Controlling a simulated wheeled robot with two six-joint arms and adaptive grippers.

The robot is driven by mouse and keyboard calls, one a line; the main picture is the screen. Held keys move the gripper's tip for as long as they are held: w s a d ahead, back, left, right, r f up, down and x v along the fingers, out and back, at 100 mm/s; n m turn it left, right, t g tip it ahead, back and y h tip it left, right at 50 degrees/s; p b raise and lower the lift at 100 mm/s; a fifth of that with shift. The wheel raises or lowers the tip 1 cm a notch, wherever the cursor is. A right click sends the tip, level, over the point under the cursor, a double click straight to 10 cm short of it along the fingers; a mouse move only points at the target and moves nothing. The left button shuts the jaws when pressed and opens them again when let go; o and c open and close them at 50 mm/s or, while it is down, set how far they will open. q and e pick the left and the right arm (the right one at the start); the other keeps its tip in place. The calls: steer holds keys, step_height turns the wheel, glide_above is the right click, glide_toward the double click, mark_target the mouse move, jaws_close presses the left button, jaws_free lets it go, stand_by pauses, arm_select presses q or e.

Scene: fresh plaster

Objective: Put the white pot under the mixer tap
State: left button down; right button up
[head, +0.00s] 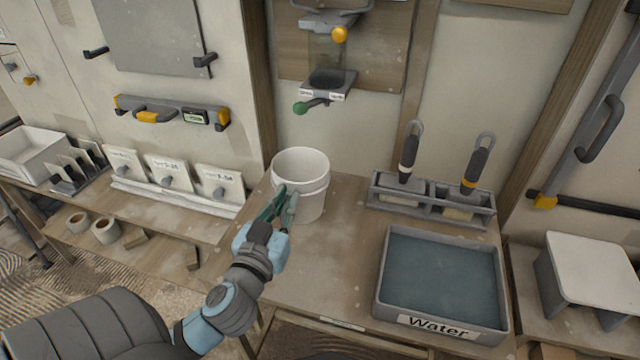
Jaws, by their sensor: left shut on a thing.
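The white pot (312,204) stands upright at the back left of the wooden bench (318,268), or just above it; I cannot tell which. My left gripper (284,200) is shut on the near left side of the pot, and its fingers hide part of the wall. My right gripper is not in view.
A grey water tray (383,290) stands at the bench's front right. A grey holder (432,208) with two handled tools is behind it. White sample blocks (170,172) and tape rolls (105,231) lie on the left shelves. The bench middle is clear.

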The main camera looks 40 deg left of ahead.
mark_target(298, 207)
arm_select(q)
steer(key=x, duration=0.6)
steer(key=f+x, duration=0.1)
steer(key=x, duration=0.4)
steer(key=b+x, duration=0.1)
steer(key=x, duration=0.5)
steer(key=shift+w+f, duration=0.2)
steer(key=shift+w, duration=0.1)
step_height(298, 207, down, 6)
steer(key=shift+r+b, duration=0.25)
steer(key=shift+b, duration=1)
steer(key=shift+w, duration=0.1)
steer(key=c, duration=1.6)
jaws_free()
steer(key=shift+c, duration=0.2)
steer(key=v, duration=1.2)
steer(key=shift+a, duration=0.1)
